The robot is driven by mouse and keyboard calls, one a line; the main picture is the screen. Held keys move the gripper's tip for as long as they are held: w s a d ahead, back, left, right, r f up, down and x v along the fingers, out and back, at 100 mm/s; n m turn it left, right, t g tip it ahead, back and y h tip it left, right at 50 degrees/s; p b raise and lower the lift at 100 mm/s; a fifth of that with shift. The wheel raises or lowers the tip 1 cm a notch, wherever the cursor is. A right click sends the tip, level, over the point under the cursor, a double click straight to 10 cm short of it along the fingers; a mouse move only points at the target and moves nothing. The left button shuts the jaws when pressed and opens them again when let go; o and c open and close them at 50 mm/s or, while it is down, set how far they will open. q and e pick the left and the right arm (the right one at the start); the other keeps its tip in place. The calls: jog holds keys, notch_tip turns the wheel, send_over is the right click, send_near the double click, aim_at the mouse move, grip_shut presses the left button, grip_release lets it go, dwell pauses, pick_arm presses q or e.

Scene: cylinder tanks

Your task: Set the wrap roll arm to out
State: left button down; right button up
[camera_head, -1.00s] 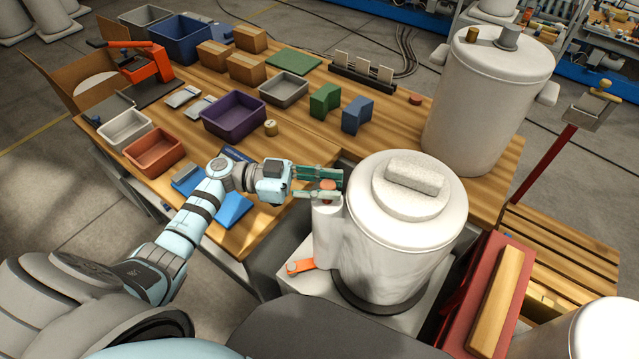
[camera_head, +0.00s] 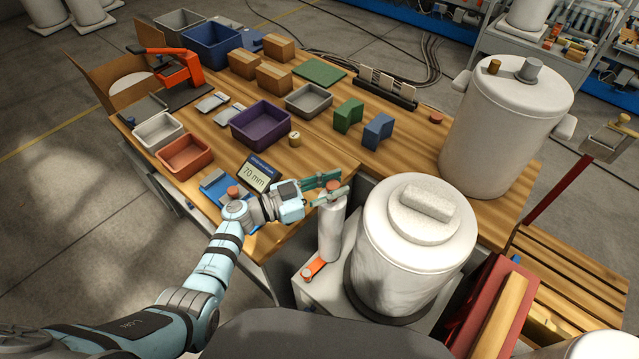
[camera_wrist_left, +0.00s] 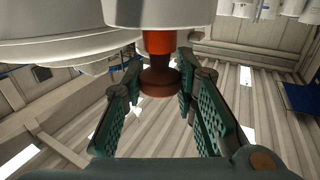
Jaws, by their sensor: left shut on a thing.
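The wrap roll (camera_head: 331,232) is a white upright cylinder with a red knob on top. It stands on a short orange arm (camera_head: 314,267) at its foot, left of the large white tank (camera_head: 410,255), with a narrow gap between them. My left gripper (camera_head: 327,190) is shut around the red knob at the top of the roll. In the left wrist view the red knob (camera_wrist_left: 160,80) sits between the two green finger pads, below the white roll end (camera_wrist_left: 150,13). My right gripper is not in view.
The wooden table (camera_head: 318,160) behind holds a purple bin (camera_head: 260,122), a display reading 70 mm (camera_head: 258,172), and green and blue blocks. Another white tank (camera_head: 505,130) stands at the back right. A red frame (camera_head: 490,300) stands right of the near tank.

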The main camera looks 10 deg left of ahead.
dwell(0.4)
pick_arm(q)
jog(key=c, duration=1.3)
grip_release()
jog(key=shift+a, duration=0.1)
jog(key=v, duration=1.2)
